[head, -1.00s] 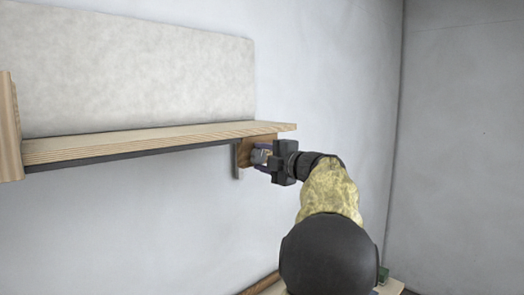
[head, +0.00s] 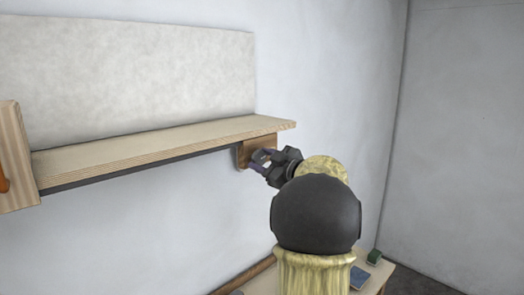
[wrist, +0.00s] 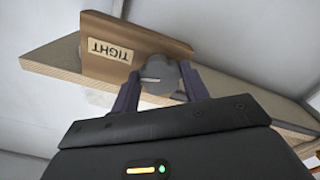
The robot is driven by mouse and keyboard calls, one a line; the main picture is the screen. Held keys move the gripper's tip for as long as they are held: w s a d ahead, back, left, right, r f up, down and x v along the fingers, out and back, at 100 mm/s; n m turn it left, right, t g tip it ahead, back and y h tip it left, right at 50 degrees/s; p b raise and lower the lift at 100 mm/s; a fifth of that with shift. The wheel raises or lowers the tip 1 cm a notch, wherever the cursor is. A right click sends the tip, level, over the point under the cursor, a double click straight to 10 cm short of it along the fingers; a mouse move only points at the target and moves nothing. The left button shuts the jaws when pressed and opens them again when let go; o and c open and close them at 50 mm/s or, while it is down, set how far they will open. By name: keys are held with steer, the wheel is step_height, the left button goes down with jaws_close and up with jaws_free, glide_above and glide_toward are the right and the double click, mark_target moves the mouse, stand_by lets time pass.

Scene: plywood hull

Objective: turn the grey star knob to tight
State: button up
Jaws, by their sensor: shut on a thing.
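The grey star knob (wrist: 162,78) sits on a wooden bracket (wrist: 130,45) under the shelf end. A pale line marks the knob and points left in the wrist view. A label reading "TIGHT" (wrist: 108,51) is on the bracket, upside down in the wrist view, to the upper left of the knob. My gripper (wrist: 160,92) is shut on the knob, with one purple finger on each side of it. In the head view my gripper (head: 265,160) is at the bracket (head: 243,153), and its fingers and wrist hide the knob.
The plywood shelf (head: 160,143) runs left from the bracket along the white wall. A wooden upright (head: 14,150) stands at the far left. Below right, a low bench (head: 370,272) carries a blue item (head: 360,277) and a green item (head: 374,257). The space right of my arm is open.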

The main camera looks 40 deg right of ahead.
steer(key=shift+m+p, duration=1)
steer(key=shift+m, duration=0.2)
steer(key=shift+f+m, duration=0.1)
steer(key=shift+m, duration=0.2)
steer(key=shift+f, duration=0.1)
steer(key=o, duration=0.6)
steer(key=shift+s, duration=0.15)
